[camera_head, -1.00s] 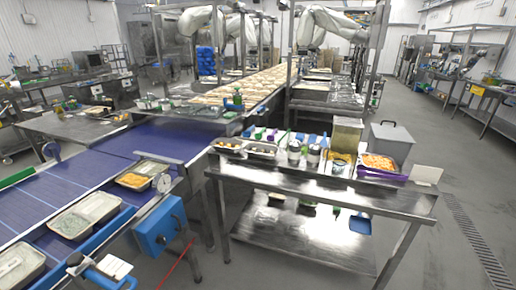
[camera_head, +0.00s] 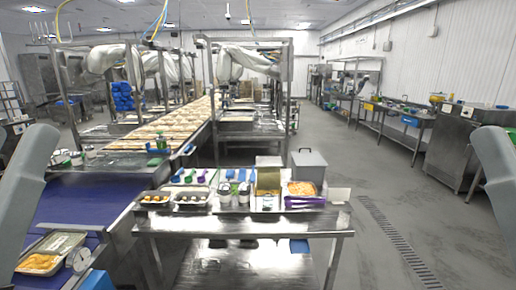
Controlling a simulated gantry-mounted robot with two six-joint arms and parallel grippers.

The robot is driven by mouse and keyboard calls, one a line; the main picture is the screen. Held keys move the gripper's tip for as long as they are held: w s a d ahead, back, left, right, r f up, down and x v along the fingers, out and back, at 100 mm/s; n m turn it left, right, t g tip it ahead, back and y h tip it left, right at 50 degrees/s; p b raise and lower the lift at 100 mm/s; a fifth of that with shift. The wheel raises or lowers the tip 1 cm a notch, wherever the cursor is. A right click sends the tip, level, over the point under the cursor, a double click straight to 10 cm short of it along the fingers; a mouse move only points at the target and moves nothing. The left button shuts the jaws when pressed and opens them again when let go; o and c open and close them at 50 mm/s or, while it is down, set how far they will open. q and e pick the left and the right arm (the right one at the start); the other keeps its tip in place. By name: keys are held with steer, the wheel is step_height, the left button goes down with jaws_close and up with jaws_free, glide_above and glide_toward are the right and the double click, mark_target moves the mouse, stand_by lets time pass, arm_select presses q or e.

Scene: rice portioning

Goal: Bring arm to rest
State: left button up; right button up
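Parts of my two arms show at the edges of the head view. My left arm is a grey link at the left edge, and my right arm is a grey link at the right edge. Both stand raised and tilted, clear of the table. Neither gripper is in the frame, so their fingers cannot be seen. The steel table (camera_head: 300,222) stands in the middle, apart from both arms.
The table holds a tray of orange food (camera_head: 299,188), a purple scoop (camera_head: 305,202), a grey lidded bin (camera_head: 308,166) and small trays (camera_head: 157,199). A blue conveyor (camera_head: 85,197) with a food tray (camera_head: 42,262) lies at left. The floor at right is clear.

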arm_select(q)
step_height(320, 180, up, 30)
steer(key=p, duration=2.7)
steer(key=shift+f, duration=0.1)
steer(key=shift+c, duration=0.3)
